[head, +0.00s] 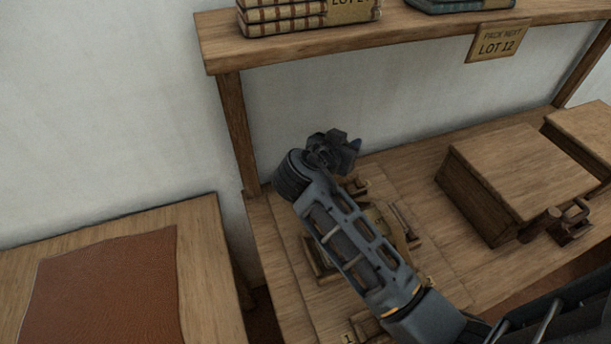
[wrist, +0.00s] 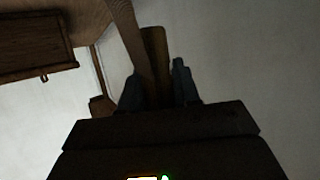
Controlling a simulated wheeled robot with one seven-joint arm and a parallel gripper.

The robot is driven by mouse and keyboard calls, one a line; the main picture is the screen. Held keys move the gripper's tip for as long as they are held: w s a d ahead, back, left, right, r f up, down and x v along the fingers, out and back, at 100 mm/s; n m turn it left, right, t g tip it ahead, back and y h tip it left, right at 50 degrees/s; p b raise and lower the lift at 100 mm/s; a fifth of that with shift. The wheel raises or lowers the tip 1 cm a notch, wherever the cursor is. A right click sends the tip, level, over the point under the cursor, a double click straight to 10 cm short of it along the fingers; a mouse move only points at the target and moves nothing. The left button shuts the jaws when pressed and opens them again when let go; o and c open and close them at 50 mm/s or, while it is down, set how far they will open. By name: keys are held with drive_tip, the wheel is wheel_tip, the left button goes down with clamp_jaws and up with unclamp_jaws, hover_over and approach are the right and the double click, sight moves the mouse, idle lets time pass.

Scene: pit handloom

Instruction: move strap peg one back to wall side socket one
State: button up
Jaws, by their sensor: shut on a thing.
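In the wrist view my gripper (wrist: 158,90) is shut on a brown wooden peg (wrist: 154,52), which stands out between the two dark fingers. Its far end is free, with no socket seen around it. In the head view my gripper (head: 335,152) is over the wall edge of the bench, near the left shelf post; the peg cannot be made out there. A wooden fixture (head: 320,260) with small blocks lies on the bench, mostly hidden behind my arm. I cannot tell which part is wall side socket one. A small tag marked 1 (head: 347,338) shows at the near edge.
A wooden box (head: 520,180) stands at right. A table with a brown cloth (head: 100,290) is at left.

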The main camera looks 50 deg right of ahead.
drive_tip(key=shift+w+a+f+b, duration=0.8)
drive_tip(key=shift+w+f+b, duration=0.2)
drive_tip(key=shift+f, duration=0.45)
drive_tip(key=shift+w+a+f+b, duration=0.85)
drive_tip(key=shift+w+f, duration=0.2)
drive_tip(key=shift+f, duration=0.45)
drive_tip(key=shift+w+a+f+b, duration=0.75)
drive_tip(key=shift+w+f+b, duration=0.25)
drive_tip(key=shift+f, duration=0.45)
drive_tip(key=shift+f+b, duration=0.4)
drive_tip(key=shift+f, duration=0.2)
drive_tip(key=o, duration=1)
